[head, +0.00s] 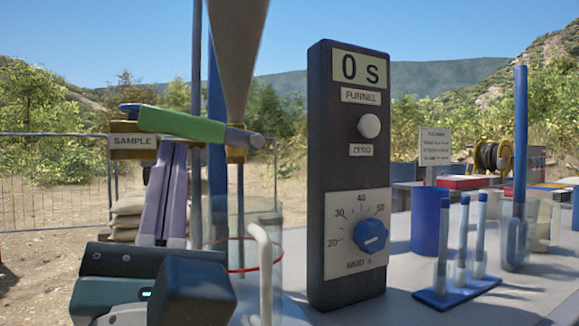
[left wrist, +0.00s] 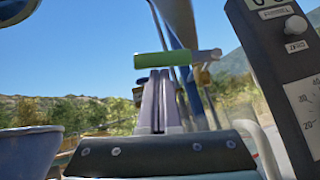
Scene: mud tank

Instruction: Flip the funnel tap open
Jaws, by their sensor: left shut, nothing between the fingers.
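The funnel (head: 237,50) is a brown cone at the top of the head view, with a brass tap body and a thin stem below it. The tap's green lever (head: 180,124) lies nearly level, sloping slightly down to the right. It also shows in the left wrist view (left wrist: 165,59). My left gripper (head: 172,147) is shut and empty, its purple-grey fingers pointing up with the tips just under the green lever. In the left wrist view the fingertips (left wrist: 156,72) appear right beneath it; I cannot tell if they touch. My right gripper is not in view.
A clear jug (head: 264,225) with a red ring stands under the funnel. A dark timer box (head: 323,180) reading "0 s" stands to the right. A blue cup (head: 430,222) and a tube rack (head: 460,291) are further right. A SAMPLE sign (head: 133,141) is behind the fingers.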

